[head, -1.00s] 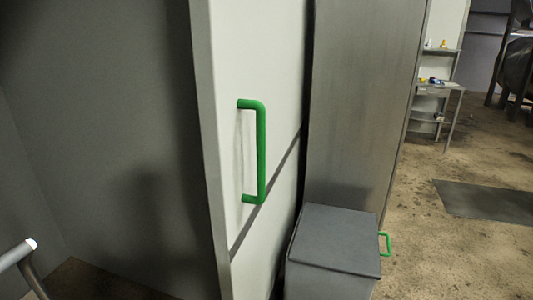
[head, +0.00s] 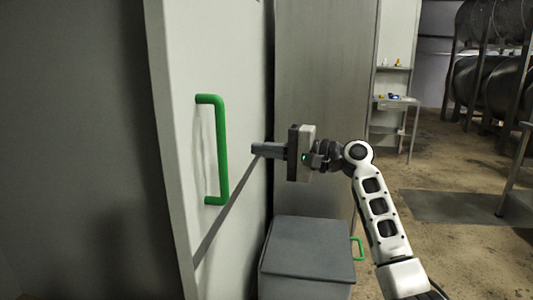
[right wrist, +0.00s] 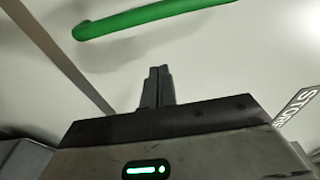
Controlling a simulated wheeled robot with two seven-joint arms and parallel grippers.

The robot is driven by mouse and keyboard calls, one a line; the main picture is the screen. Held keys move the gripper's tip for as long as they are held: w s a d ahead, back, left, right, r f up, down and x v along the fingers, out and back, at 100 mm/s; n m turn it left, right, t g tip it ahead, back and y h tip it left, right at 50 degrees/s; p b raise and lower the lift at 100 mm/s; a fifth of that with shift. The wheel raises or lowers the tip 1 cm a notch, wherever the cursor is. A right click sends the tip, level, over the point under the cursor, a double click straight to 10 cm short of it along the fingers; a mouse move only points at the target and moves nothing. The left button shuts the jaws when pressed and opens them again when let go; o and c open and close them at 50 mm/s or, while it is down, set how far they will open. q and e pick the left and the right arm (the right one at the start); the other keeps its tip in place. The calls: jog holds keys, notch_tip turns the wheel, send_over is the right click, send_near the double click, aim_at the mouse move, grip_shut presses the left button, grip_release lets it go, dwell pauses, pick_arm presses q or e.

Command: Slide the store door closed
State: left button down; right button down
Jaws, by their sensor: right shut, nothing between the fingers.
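The white store door (head: 215,50) stands at the left of centre in the head view, with a dark opening to its left. Its green bar handle (head: 222,150) is upright on the door face. My right gripper (head: 257,149) is shut and empty, to the right of the handle and in front of the door face. In the right wrist view the closed fingers (right wrist: 157,85) point toward the white door, below the green handle (right wrist: 150,17). Whether the fingertips touch the door is unclear. My left gripper is not in view.
A grey box (head: 308,250) with a green handle (head: 357,248) stands below my right gripper. A grey metal panel (head: 325,70) rises behind it. A shelf rack (head: 393,100) and large tanks stand farther back. Open floor (head: 420,170) lies at the right.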

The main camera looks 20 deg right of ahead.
aim_at(213, 144)
jog(key=x, duration=0.6)
jog(key=shift+w+a+p, duration=0.15)
jog(key=shift+p, duration=0.2)
jog(key=shift+a, duration=0.25)
jog(key=shift+s+a+p, duration=0.25)
jog(key=shift+s+a, duration=0.05)
jog(key=shift+s, duration=0.6)
jog(key=shift+s+a+p, duration=0.25)
jog(key=shift+s+a, duration=0.05)
jog(key=shift+s, duration=0.55)
